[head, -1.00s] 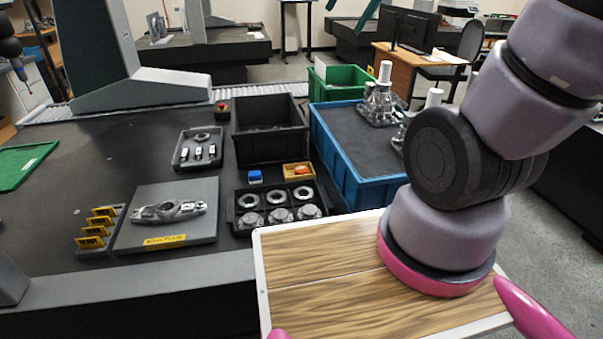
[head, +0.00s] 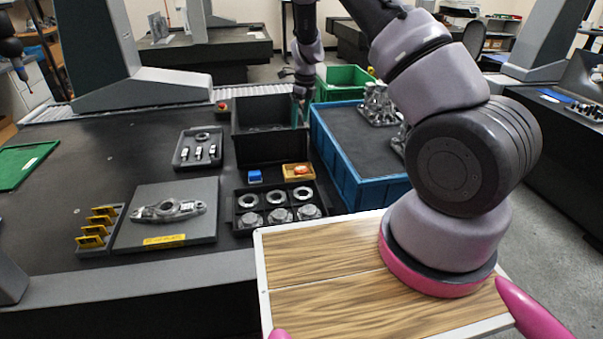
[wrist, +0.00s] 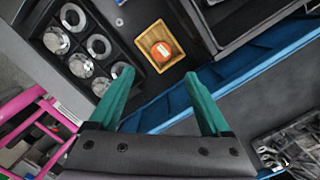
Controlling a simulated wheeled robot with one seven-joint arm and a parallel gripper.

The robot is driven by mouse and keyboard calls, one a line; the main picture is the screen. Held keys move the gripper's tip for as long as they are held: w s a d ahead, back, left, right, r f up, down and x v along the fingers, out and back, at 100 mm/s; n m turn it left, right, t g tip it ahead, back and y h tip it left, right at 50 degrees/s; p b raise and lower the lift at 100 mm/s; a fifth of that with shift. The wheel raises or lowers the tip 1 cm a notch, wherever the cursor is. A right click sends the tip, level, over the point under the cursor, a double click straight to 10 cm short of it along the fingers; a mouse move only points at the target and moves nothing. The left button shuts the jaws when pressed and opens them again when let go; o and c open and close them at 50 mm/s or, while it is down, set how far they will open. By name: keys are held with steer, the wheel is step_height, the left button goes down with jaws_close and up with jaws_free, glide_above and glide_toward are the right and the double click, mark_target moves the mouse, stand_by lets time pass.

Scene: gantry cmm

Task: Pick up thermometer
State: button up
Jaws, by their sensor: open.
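A small round orange piece with a white marking (head: 301,170) sits in a yellow wooden tray (head: 287,178) on the dark table. It may be the thermometer; I cannot tell for sure. In the wrist view the orange piece (wrist: 162,50) lies in its tray (wrist: 147,40), just beyond the space between my fingertips. My gripper (head: 300,118) hangs above the table near the black bin's right side, with teal fingers pointing down. In the wrist view my gripper (wrist: 159,76) is open, with nothing between its fingers.
A black bin (head: 268,151) stands behind the yellow tray, and a blue crate (head: 352,180) is to the right. A black tray of metal rings (head: 240,210) lies in front. A small blue block (head: 255,176) is left of the yellow tray.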

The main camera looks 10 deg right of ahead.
step_height(320, 180, down, 10)
steer(key=m+h, duration=0.1)
steer(key=m, duration=0.1)
glide_above(301, 169)
steer(key=shift+g, duration=0.3)
steer(key=f, duration=0.3)
steer(key=w+f, duration=0.1)
steer(key=f, duration=0.1)
steer(key=shift+a, duration=0.15)
steer(key=f, duration=0.5)
steer(key=shift+s+f, duration=0.25)
steer(key=shift+s, duration=0.1)
steer(key=c, duration=1.2)
